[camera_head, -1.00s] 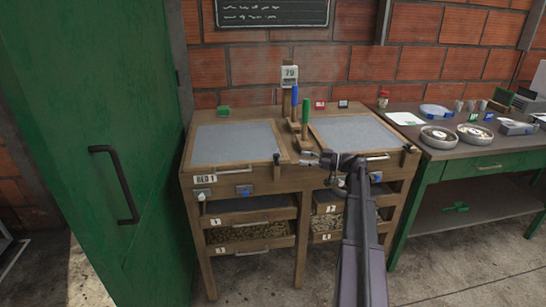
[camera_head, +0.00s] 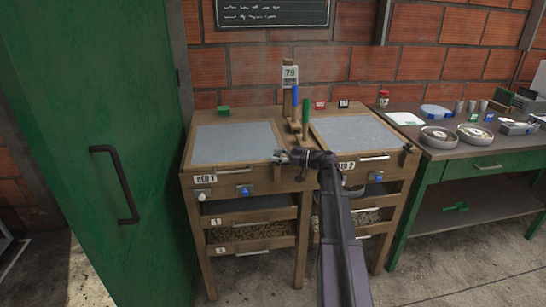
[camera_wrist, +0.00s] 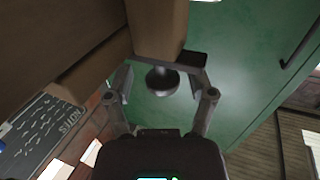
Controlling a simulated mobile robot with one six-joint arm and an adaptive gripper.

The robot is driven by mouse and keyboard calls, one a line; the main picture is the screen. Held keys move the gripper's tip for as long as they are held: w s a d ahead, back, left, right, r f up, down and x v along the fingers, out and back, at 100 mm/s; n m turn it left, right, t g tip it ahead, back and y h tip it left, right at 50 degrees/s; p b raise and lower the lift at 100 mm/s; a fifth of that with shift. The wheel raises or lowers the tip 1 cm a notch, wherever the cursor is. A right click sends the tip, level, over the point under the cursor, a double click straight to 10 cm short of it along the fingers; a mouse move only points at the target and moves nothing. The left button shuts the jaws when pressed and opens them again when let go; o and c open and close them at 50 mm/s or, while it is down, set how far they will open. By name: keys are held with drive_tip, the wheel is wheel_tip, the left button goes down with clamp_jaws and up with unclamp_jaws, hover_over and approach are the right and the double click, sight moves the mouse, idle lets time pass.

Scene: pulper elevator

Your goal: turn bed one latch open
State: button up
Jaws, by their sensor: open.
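Bed one (camera_head: 236,142) is the left wooden box with a grey mesh top and a "BED 1" label (camera_head: 205,178) on its front. Its latch sits at the front right corner, largely covered by my gripper (camera_head: 284,156) in the head view. In the wrist view a dark round latch knob (camera_wrist: 162,83) hangs from a dark bracket against the wood. My gripper (camera_wrist: 162,92) is open there, with one finger on each side of the knob. I cannot tell whether the fingers touch it.
Bed two (camera_head: 355,138) stands to the right, with a blue-handled and a green-handled tool upright between the beds. A green door (camera_head: 90,150) fills the left. A green side table (camera_head: 470,165) with bowls stands at the right.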

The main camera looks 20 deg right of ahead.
clamp_jaws()
drive_tip(key=shift+a, duration=0.35)
drive_tip(key=shift+d, duration=0.3)
drive_tip(key=shift+d, duration=0.1)
drive_tip(key=shift+d+m+t+h, duration=0.1)
drive_tip(key=shift+m+t+h, duration=0.7)
drive_tip(key=shift+t+h, duration=0.1)
drive_tip(key=shift+w, duration=0.1)
idle(0.9)
unclamp_jaws()
drive_tip(key=shift+d, duration=0.1)
